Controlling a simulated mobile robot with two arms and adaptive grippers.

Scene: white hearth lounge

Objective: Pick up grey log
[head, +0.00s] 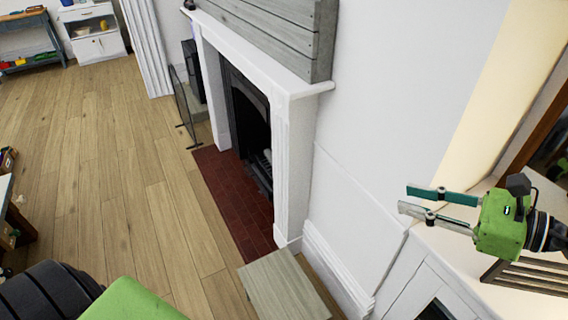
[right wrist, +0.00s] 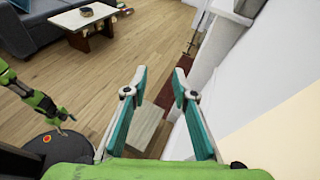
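I cannot make out a grey log in either view. The fireplace opening (head: 250,125) is dark, and the small grey shapes low inside it are too unclear to name. My right gripper (head: 404,199) is at the right of the head view, beside the white wall and well apart from the fireplace. In the right wrist view its two teal-lined fingers (right wrist: 159,71) stand apart with nothing between them. It is open and empty. My left gripper is outside the head view. Part of my green left arm shows at the left of the right wrist view, its fingers too small to judge.
A white mantel (head: 245,50) frames the fireplace, with a red brick hearth (head: 235,195) before it. A pale wooden box or stool (head: 285,290) stands near the wall. A slatted wooden item (head: 530,276) lies below my right gripper. The wooden floor (head: 120,150) is largely clear.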

